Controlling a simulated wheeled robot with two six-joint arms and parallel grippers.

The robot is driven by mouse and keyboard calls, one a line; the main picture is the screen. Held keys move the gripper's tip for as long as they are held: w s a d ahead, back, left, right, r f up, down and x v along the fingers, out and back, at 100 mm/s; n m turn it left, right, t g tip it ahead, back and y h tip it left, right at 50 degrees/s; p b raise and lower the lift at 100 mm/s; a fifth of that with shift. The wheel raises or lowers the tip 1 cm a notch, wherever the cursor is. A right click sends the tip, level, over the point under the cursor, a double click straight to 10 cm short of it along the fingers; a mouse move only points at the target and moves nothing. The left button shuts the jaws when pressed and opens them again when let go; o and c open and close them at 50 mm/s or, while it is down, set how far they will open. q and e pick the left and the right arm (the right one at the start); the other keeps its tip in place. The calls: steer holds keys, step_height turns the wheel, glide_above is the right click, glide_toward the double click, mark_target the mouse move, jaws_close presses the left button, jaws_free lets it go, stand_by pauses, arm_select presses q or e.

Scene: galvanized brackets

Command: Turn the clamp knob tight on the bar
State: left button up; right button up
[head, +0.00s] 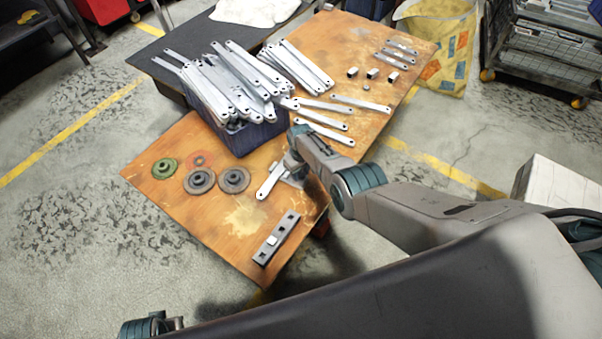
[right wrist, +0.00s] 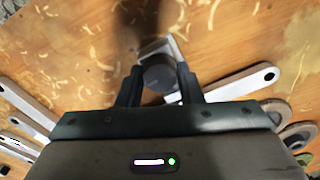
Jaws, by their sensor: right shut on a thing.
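My right gripper (right wrist: 159,78) points down at the table and is shut on a dark round clamp knob (right wrist: 157,70), one finger on each side. The pale metal clamp (right wrist: 152,46) shows just beyond the knob; in the head view its grey base (head: 294,181) shows partly below my right wrist. A galvanized bar (head: 270,181) with a hole near its end lies at the clamp; it also shows in the right wrist view (right wrist: 238,83). My wrist hides where bar and clamp meet, and how tight the knob is cannot be seen.
A blue crate (head: 240,142) heaped with galvanized bars stands behind the clamp. Loose bars (head: 322,121) lie to the right of it. Round discs (head: 199,181) lie on the left, and a slotted metal strip (head: 276,238) lies near the table's front edge.

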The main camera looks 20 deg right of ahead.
steer(key=m, duration=1.6)
steer(key=o, duration=0.5)
steer(key=shift+m, duration=0.6)
steer(key=o, duration=0.3)
steer(key=shift+o, duration=0.2)
